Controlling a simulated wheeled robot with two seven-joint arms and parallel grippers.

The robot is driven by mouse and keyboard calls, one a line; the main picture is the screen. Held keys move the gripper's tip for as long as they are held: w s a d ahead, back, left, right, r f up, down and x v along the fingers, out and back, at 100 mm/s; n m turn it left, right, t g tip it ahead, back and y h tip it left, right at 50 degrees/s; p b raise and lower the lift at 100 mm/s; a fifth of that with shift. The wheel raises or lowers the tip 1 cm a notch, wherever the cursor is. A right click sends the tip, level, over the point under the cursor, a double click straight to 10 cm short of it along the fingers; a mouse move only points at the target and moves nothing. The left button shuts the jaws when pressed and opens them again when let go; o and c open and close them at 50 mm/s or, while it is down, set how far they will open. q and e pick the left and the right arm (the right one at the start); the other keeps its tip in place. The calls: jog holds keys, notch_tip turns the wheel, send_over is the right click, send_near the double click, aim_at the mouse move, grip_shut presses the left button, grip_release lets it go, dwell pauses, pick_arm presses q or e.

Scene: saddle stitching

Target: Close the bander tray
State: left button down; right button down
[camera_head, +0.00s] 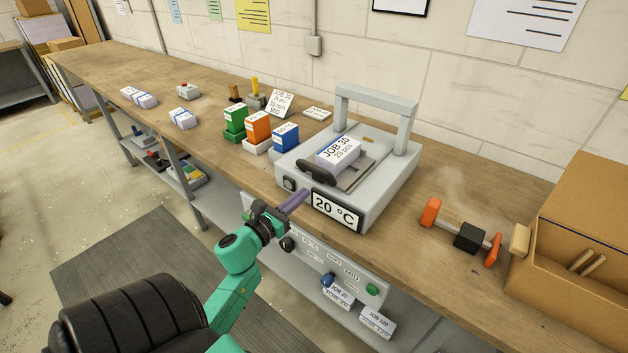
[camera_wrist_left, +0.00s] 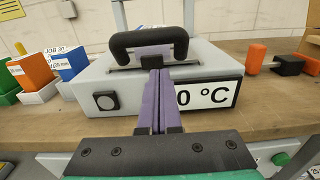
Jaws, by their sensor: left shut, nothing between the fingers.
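The grey bander (camera_head: 375,200) stands on the workbench with an upright arch at its back. Its tray (camera_head: 352,176) carries a stack labelled JOB 30 (camera_head: 337,153). The tray's black handle (camera_head: 316,173) is at the front, and it also shows in the left wrist view (camera_wrist_left: 150,40). A sign on the bander's front (camera_head: 337,209) reads 20 °C. My left gripper (camera_head: 305,194) is shut and empty, with its purple fingers in front of the bander, pointing toward the handle. In the left wrist view the fingertips (camera_wrist_left: 154,65) appear just below the handle; I cannot tell whether they touch. My right gripper is not in view.
Green (camera_head: 235,120), orange (camera_head: 257,126) and blue (camera_head: 285,136) boxes stand left of the bander. An orange-handled tool (camera_head: 462,232) and a cardboard box (camera_head: 580,235) are at the right. A panel with knobs (camera_head: 315,250) hangs below the bench edge.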

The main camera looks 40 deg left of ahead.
aim_at(321, 180)
pick_arm(q)
jog(key=w+p, duration=0.1)
jog(key=w, duration=0.4)
jog(key=shift+w+p, duration=0.3)
jog(key=shift+w, duration=0.1)
jog(key=shift+w+f+b, duration=0.15)
jog(key=shift+w+b, duration=0.15)
jog(key=shift+b, duration=0.05)
jog(key=w+b, duration=0.2)
jog(key=w, duration=0.2)
jog(key=shift+a, duration=0.1)
jog(key=shift+w, duration=0.25)
jog(key=shift+s, duration=0.15)
